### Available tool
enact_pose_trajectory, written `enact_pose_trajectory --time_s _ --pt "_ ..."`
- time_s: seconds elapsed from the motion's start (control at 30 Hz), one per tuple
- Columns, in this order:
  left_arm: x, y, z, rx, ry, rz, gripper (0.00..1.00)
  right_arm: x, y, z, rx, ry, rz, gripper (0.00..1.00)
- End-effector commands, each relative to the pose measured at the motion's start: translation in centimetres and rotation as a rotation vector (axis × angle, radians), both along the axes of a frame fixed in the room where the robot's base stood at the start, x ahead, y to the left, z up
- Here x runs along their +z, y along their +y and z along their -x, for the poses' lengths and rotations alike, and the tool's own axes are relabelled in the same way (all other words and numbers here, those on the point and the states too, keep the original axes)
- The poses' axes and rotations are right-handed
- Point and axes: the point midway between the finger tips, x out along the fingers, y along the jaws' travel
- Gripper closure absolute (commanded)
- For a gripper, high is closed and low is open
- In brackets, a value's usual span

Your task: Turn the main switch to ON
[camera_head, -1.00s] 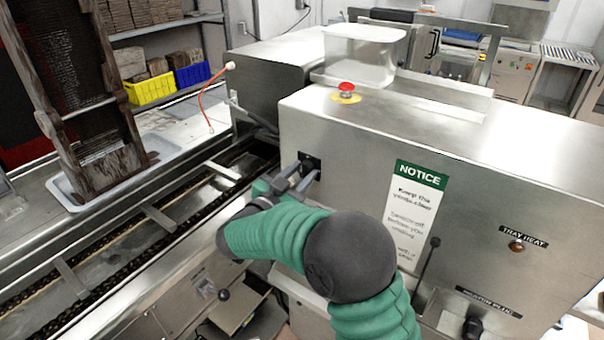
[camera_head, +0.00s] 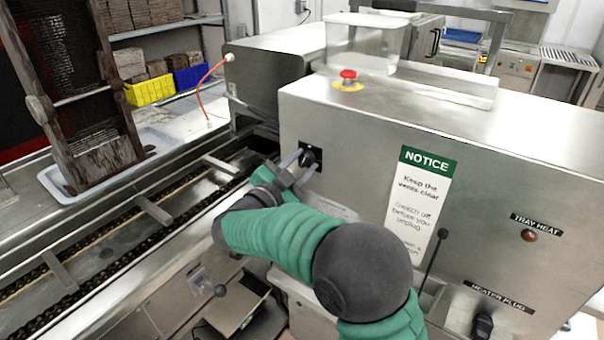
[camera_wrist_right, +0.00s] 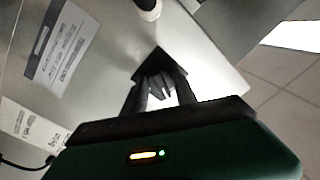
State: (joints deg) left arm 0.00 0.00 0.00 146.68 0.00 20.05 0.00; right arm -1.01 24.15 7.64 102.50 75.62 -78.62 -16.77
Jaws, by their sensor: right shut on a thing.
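The main switch (camera_head: 309,157) is a small black rotary knob on a black plate, on the left part of the steel machine's front panel. My right gripper (camera_head: 303,162) is at the switch, its two fingers shut on the knob, one on each side. In the right wrist view the fingers (camera_wrist_right: 160,88) reach the dark switch plate (camera_wrist_right: 162,62), and the knob between them is dark and hard to make out. The switch's markings cannot be read. My left gripper is not in view.
A red emergency button (camera_head: 348,77) sits on top of the steel machine (camera_head: 440,110). A NOTICE sign (camera_head: 420,200), a TRAY HEAT lamp (camera_head: 528,235) and a black lever (camera_head: 432,262) are on the front to the right. A chain conveyor (camera_head: 130,225) runs at left.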

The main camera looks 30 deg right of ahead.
Motion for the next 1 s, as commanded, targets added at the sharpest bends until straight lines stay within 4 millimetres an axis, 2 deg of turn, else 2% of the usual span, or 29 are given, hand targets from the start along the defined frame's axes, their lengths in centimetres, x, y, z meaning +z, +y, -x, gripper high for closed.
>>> enact_pose_trajectory --time_s 0.03,1.0 --pt "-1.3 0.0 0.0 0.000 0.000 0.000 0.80 -0.9 0.1 0.0 0.002 -0.038 -0.019 1.00" --pt "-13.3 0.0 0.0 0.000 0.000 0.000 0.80 -1.4 0.2 -0.1 -0.004 -0.859 -0.366 1.00"
